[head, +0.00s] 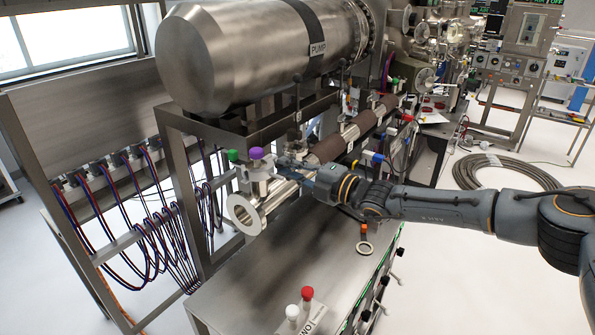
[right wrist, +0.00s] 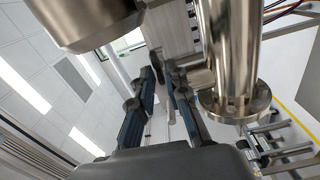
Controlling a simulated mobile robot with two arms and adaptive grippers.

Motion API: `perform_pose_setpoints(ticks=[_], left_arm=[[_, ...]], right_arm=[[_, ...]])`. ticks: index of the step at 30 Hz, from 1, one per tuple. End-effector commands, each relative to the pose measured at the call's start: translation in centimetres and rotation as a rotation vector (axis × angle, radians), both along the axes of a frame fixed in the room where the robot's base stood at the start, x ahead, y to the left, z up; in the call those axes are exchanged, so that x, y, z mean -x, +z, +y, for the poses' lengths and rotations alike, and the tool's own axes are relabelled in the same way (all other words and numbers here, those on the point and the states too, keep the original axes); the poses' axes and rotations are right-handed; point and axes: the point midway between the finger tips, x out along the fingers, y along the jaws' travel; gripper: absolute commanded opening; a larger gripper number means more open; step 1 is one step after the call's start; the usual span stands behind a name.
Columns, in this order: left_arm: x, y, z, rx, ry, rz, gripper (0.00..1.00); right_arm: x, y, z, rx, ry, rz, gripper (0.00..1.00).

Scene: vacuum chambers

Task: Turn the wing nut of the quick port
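The quick port is a steel pipe end with a ring flange (head: 245,213) in the head view, below the pump. A steel flange and tube (right wrist: 232,105) stand right of my fingers in the right wrist view. I cannot clearly make out the wing nut; it may be hidden by the gripper or too small. My right gripper (head: 287,163) reaches in from the right, at the pipe just behind the flange. In the right wrist view its two dark blue fingers (right wrist: 162,80) are apart, with a gap between them. I cannot tell if they touch anything. My left gripper is not in view.
A purple knob (head: 256,153) and a green knob (head: 232,155) sit above the flange. The large pump cylinder (head: 255,50) hangs over the pipe. Red and white knobs (head: 300,305) stand on the steel bench (head: 265,290). Hoses (head: 130,215) hang at left.

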Motion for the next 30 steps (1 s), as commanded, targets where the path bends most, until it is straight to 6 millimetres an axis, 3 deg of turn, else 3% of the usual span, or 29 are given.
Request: perform_pose_setpoints(ticks=[18, 30], left_arm=[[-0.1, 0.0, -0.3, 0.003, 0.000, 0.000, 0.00], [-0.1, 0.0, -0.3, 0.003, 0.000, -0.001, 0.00]], right_arm=[[6.2, 0.0, -8.7, 0.001, -0.002, 0.001, 0.15], [7.0, 0.0, -9.6, 0.000, 0.000, 0.001, 0.15]])
